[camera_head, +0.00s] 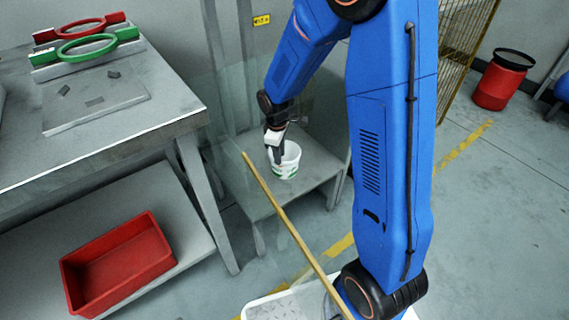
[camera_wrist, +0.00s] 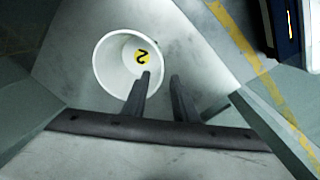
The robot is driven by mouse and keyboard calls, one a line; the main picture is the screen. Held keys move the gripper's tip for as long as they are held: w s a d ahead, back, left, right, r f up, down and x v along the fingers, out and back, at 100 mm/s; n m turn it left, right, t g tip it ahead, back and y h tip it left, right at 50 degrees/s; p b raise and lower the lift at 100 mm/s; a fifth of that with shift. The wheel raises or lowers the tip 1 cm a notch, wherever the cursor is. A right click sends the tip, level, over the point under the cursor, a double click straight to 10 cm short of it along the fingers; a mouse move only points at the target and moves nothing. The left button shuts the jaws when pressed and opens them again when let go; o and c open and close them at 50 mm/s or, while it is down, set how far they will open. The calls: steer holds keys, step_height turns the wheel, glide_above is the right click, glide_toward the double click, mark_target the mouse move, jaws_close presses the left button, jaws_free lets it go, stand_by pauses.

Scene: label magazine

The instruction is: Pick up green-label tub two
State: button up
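Green-label tub two (camera_head: 289,164) is a white round tub with green marks on its side. It stands upright on a low grey shelf or stand. In the wrist view I look into the open tub (camera_wrist: 109,66), and a yellow disc with a black 2 lies inside. My gripper (camera_head: 278,157) is at the tub's left side in the head view. In the wrist view my gripper (camera_wrist: 161,74) has its fingers apart, one over the tub's inside and one outside, with the near rim between them. Whether either finger touches the wall cannot be told.
A grey table (camera_head: 165,104) with a red ring holder (camera_head: 84,26) and a green ring holder (camera_head: 88,44) stands at left. A red bin (camera_head: 119,267) lies on its lower shelf. A clear panel with a yellow edge bar (camera_head: 283,222) stands in front of the stand (camera_head: 313,185).

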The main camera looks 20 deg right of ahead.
mark_target(280, 167)
steer(key=f, duration=0.5)
steer(key=shift+w+d+f, duration=0.15)
steer(key=shift+w, duration=0.05)
steer(key=shift+w+f, duration=0.15)
steer(key=shift+f, duration=1.2)
steer(key=shift+w+f, duration=0.15)
steer(key=shift+f, duration=1.2)
jaws_close()
